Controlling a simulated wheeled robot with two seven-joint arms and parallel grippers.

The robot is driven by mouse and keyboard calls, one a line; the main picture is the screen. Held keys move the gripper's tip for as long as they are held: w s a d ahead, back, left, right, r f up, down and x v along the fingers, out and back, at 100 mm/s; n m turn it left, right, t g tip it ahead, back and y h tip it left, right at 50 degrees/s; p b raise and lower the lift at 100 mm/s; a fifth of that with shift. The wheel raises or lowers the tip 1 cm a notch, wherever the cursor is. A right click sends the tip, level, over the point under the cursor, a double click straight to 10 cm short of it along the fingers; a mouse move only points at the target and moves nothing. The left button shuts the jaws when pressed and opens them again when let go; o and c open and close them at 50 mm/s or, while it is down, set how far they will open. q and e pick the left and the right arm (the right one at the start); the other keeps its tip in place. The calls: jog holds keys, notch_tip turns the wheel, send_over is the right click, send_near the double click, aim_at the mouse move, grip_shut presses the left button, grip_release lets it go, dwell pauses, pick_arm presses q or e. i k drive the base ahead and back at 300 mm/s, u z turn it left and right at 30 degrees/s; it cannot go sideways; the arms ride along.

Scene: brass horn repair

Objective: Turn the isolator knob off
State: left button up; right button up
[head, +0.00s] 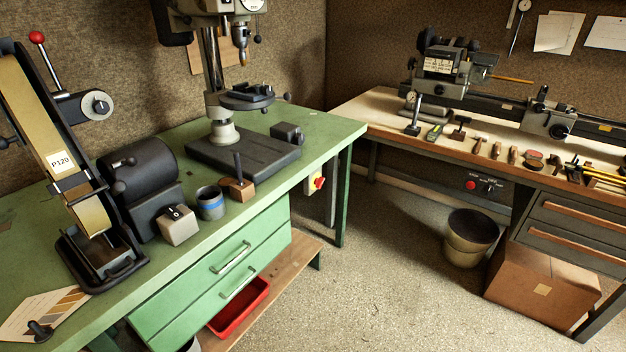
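A red rotary knob (319,182) on a yellow plate is on a pale grey box at the right end of the green bench. It looks like the isolator knob. It is small in the head view, and I cannot tell which position it points to. Neither of my grippers shows in the head view, and nothing is touching the knob.
The green bench (345,135) carries a belt grinder (45,150), a switch box (178,224) and a drill press (222,130). A bin (470,240) and cardboard box (540,285) stand by the wooden bench (385,110). The floor (375,270) between is clear.

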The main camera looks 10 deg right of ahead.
aim_at(318, 183)
jog(key=z, duration=0.55)
jog(key=k, duration=0.65)
jog(key=z, duration=0.95)
jog(key=i, duration=1.9)
jog(key=u, duration=0.55)
